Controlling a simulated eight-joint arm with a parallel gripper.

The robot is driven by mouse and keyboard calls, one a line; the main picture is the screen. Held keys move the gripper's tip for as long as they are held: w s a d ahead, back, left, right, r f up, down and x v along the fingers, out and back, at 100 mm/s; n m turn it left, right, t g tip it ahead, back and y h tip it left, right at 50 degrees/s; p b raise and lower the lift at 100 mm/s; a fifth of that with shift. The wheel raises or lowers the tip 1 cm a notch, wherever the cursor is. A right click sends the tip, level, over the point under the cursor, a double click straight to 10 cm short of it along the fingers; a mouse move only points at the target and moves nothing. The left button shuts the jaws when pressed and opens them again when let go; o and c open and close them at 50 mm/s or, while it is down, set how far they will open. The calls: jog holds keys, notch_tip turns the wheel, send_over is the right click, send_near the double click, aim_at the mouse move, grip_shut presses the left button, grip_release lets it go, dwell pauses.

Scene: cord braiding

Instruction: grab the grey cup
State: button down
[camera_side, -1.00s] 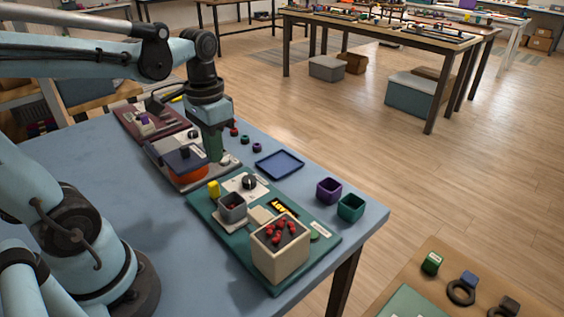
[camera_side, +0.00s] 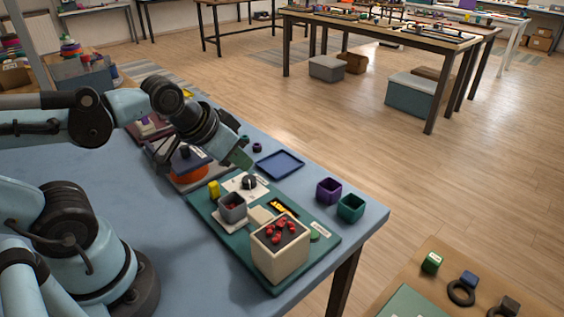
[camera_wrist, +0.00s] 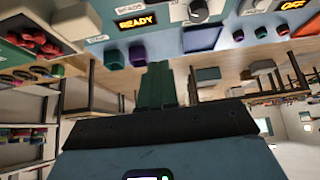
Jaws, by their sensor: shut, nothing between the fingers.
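The grey cup (camera_side: 233,214) stands upright on a pale pad on the green board (camera_side: 254,255) in the side view, with something small and reddish inside. I cannot make the cup out in the wrist view. My gripper (camera_side: 239,159) is tilted, above and behind the cup, near the black knob on the board's white panel, and apart from the cup. Its green fingers (camera_wrist: 158,85) are together in the wrist view, with nothing between them.
A cream box of red beads (camera_side: 279,252) stands in front of the cup. A blue tray (camera_side: 279,165), a purple bin (camera_side: 328,190) and a green bin (camera_side: 351,207) are to the right.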

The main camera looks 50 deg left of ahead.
dwell(0.4)
jog(key=shift+c, duration=1.8)
grip_release()
jog(key=g, duration=0.7)
send_over(232, 202)
jog(key=d, duration=0.2)
jog(key=shift+s+a+f, duration=0.1)
jog(key=shift+s+f, duration=0.05)
jog(key=shift+f, duration=2.6)
jog(key=shift+s+f, duration=0.2)
jog(key=shift+f, duration=0.55)
jog(key=shift+s+f, duration=0.15)
jog(key=shift+f, duration=1.7)
